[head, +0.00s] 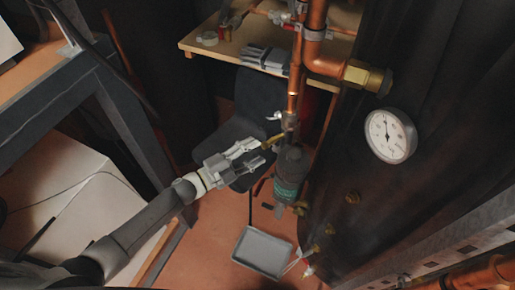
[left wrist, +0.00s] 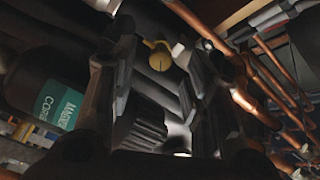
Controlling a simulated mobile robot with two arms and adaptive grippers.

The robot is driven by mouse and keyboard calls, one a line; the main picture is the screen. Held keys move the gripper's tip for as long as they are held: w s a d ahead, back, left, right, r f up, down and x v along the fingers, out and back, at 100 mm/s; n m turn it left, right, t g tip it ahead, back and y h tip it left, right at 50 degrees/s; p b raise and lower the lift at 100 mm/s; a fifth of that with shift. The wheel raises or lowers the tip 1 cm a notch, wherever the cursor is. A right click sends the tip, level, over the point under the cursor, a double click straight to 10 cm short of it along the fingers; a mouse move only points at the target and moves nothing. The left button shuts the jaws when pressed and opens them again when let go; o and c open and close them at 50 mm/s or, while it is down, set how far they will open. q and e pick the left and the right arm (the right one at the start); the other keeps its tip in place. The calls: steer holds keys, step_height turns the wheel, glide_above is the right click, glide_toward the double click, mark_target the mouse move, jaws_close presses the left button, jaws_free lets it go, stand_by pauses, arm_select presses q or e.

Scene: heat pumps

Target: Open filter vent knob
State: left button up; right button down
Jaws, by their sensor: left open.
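The filter (head: 289,172) is a dark upright canister with a green label, below the copper pipe in the head view. In the left wrist view, its labelled body (left wrist: 58,100) is at left and a dark ridged cap (left wrist: 142,124) is low in the middle. A small brass knob (left wrist: 160,57) shows between the finger pads there; I cannot tell if it is the vent knob. My left gripper (head: 261,153) is open and empty, just left of the filter top, with no clear contact. My right gripper is not seen.
Copper pipes (head: 314,40) run down beside the filter. A round gauge (head: 390,136) is on the dark unit at right. A grey tray (head: 262,251) lies on the floor below. A dark chair (head: 263,95) and a wooden bench (head: 222,48) stand behind.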

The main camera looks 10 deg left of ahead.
arm_select(q)
steer(key=v, duration=0.9)
steer(key=shift+s+a, duration=0.25)
steer(key=shift+a, duration=0.05)
steer(key=shift+f, duration=0.1)
steer(key=a+f+n+y, duration=0.3)
steer(key=f+n, duration=0.1)
steer(key=f, duration=0.4)
steer(key=a+f+n+y, duration=0.4)
steer(key=f, duration=0.3)
steer(key=s+a+f+n+g+y, duration=0.35)
steer(key=s+f+n+y, duration=0.2)
steer(key=s+f, duration=0.85)
steer(key=s+f+n+g, duration=0.2)
steer(key=s+f, duration=0.2)
steer(key=s, duration=0.4)
steer(key=s+d+f+n+g, duration=0.1)
steer(key=s+f+n+g, duration=0.1)
steer(key=s+f, duration=0.3)
steer(key=s+d+f+n+g, duration=0.1)
steer(key=s+f, duration=0.4)
steer(key=s, duration=0.8)
steer(key=shift+f+n+g+y, duration=0.15)
steer(key=shift+n+g+y, duration=0.3)
steer(key=shift+n+g, duration=0.6)
steer(key=shift+w, duration=0.1)
steer(key=shift+c, duration=0.2)
